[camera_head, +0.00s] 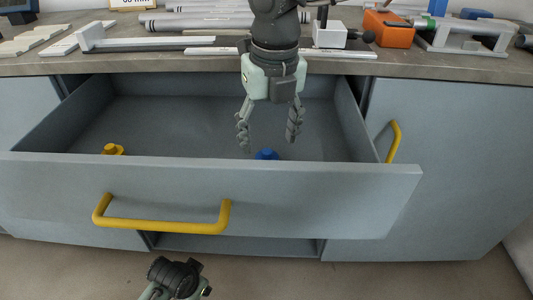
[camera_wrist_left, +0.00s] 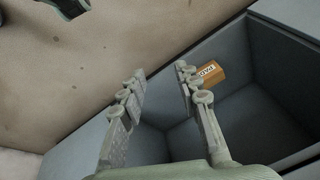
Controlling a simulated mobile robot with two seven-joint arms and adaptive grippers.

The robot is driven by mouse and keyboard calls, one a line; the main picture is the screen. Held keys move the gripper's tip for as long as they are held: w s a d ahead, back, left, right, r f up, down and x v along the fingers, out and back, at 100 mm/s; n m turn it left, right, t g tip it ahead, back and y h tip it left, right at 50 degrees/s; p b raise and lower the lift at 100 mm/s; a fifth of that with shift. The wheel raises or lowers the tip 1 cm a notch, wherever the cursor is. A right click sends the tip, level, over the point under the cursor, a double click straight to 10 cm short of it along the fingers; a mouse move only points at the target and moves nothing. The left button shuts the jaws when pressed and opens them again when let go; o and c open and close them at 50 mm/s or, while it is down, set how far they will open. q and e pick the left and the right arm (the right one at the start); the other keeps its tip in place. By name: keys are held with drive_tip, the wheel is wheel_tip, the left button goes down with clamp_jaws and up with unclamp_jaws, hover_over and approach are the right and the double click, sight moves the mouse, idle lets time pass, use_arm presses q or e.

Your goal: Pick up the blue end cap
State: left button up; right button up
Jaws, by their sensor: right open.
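The blue end cap (camera_head: 266,154) lies in the open drawer (camera_head: 205,172), near its front wall, which hides its lower part. My right gripper (camera_head: 268,140) points down into the drawer in the head view. Its fingers are spread, with nothing between them, and the cap is just below, a little left of the right finger. I cannot tell whether they touch. My left gripper (camera_wrist_left: 160,72) is open and empty in the left wrist view.
A yellow piece (camera_head: 113,149) lies at the drawer's left. The worktop (camera_head: 430,66) behind carries white bars, an orange block (camera_head: 389,29) and a grey fixture (camera_head: 462,38). A labelled orange box (camera_wrist_left: 209,73) is in a grey compartment. The drawer's middle floor looks clear.

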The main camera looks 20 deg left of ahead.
sight(267, 151)
drive_tip(key=f, duration=0.4)
drive_tip(key=shift+w+a+f, duration=0.15)
drive_tip(key=shift+a, duration=0.1)
use_arm(q)
drive_tip(key=shift+f, duration=0.8)
use_arm(e)
drive_tip(key=shift+c, duration=0.4)
drive_tip(key=c, duration=0.8)
